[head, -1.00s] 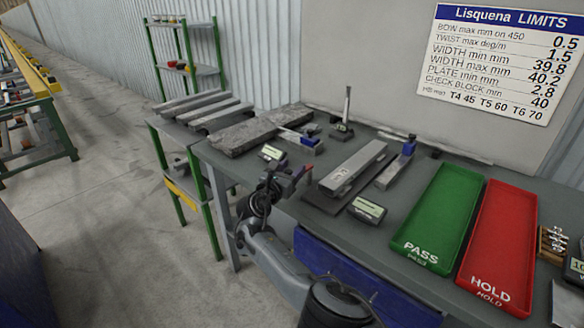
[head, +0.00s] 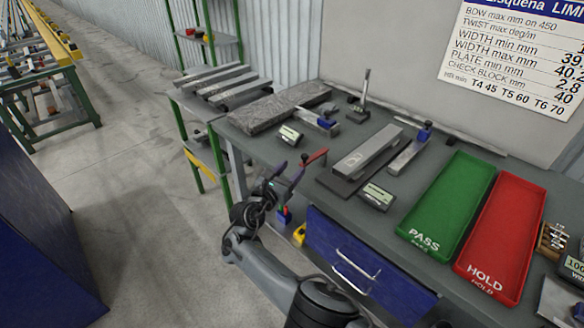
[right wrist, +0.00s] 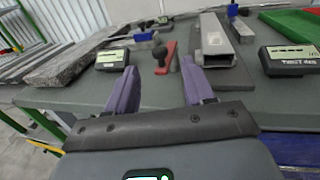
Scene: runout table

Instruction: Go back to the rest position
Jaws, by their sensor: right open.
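My right gripper (head: 288,172) is at the front edge of the grey work table (head: 335,115) in the head view. Its two purple fingers stand apart in the right wrist view (right wrist: 160,90), with nothing between them. The table top lies beyond the fingertips. My left gripper is in neither view.
A red tool (head: 314,158) with a dark knob lies near the table edge, close beyond the right gripper. A metal profile (head: 368,150) on a dark plate, a small gauge display (head: 376,196), a green PASS tray (head: 450,205) and a red HOLD tray (head: 500,240) lie farther right. Open floor (head: 130,200) is to the left.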

